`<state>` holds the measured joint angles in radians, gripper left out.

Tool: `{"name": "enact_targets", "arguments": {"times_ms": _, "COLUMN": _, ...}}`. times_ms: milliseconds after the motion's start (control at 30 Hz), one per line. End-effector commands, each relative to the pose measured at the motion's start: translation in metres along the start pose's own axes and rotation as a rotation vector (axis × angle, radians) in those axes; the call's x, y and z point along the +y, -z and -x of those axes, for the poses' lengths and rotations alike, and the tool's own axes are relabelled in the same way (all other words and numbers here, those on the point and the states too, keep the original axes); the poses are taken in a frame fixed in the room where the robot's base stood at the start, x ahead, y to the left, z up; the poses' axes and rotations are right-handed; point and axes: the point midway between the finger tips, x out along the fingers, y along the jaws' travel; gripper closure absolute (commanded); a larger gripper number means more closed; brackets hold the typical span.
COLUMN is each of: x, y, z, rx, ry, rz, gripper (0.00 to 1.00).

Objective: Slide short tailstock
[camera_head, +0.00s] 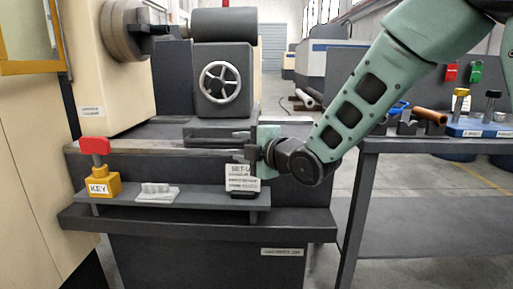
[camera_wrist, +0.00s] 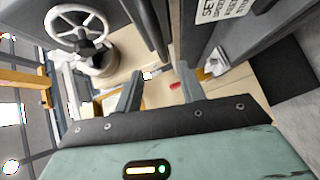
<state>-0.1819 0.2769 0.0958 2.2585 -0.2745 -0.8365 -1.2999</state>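The tailstock (camera_head: 222,105) is a dark grey block with a barrel on top and a pale spoked handwheel (camera_head: 220,82) on its front face. It stands on the lathe bed, to the right of the chuck (camera_head: 122,30). My gripper (camera_head: 238,143) is low in front of the tailstock's base, fingers pointing left. In the wrist view my gripper (camera_wrist: 160,78) is open, with nothing seen between the fingers. The handwheel (camera_wrist: 80,28) shows at upper left there, apart from the fingers. I cannot tell whether a finger touches the base.
A front shelf (camera_head: 170,202) holds a yellow KEY block (camera_head: 101,185) with a red-topped key, a pale notched piece (camera_head: 157,192) and a SET-UP sign (camera_head: 242,177) just below my gripper. A side table (camera_head: 420,146) with tools stands at the right.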

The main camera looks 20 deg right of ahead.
Motion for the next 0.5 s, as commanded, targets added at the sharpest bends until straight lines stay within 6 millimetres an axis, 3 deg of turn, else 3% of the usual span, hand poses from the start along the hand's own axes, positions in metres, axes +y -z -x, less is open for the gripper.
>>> {"name": "enact_targets", "arguments": {"times_ms": 200, "x": 0.001, "y": 0.001, "z": 0.040, "rx": 0.000, "ry": -0.001, "rz": 0.000, "gripper": 0.60}}
{"name": "enact_targets", "arguments": {"times_ms": 500, "x": 0.000, "y": 0.001, "z": 0.056, "rx": 0.001, "ry": 0.000, "rz": 0.000, "gripper": 0.60}}
